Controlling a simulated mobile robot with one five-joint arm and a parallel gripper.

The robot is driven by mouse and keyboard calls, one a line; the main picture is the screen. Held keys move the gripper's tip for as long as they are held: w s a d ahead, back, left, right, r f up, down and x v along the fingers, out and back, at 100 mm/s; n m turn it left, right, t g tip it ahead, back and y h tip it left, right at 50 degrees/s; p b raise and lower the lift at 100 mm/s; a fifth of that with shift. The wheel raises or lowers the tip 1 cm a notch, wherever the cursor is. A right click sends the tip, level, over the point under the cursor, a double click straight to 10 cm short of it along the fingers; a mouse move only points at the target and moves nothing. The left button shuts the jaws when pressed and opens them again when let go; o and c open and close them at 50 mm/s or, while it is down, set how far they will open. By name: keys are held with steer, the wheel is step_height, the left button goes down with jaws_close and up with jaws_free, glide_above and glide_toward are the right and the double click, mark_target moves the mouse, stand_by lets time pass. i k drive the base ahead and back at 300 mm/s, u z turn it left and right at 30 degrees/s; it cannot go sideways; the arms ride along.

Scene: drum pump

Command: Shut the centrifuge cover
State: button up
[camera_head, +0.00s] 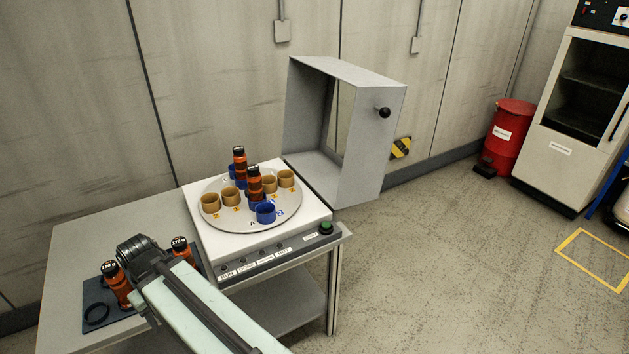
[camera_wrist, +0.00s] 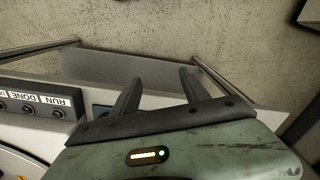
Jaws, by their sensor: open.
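The centrifuge cover (camera_head: 350,165) is a grey box-like hood with a black knob (camera_head: 384,112). It stands swung open at the right rear of the centrifuge (camera_head: 323,212), clear of the rotor. The round rotor plate (camera_head: 228,216) is exposed and carries tan and blue cups; two brown bottles stand in cups on it. My gripper (camera_wrist: 158,88) is open and empty in the wrist view, its two fingers pointing toward the front edge of the bench. In the head view my arm reaches in from the bottom, and its fingers are hidden there.
A green button (camera_head: 326,228) is on the centrifuge's front panel. A red bin (camera_head: 509,135) and a cabinet (camera_head: 560,120) stand far right.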

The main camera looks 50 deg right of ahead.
mark_target(358, 178)
steer(key=z, duration=3.35)
steer(key=k, duration=1)
steer(key=u, duration=1)
steer(key=i, duration=1)
steer(key=z, duration=0.05)
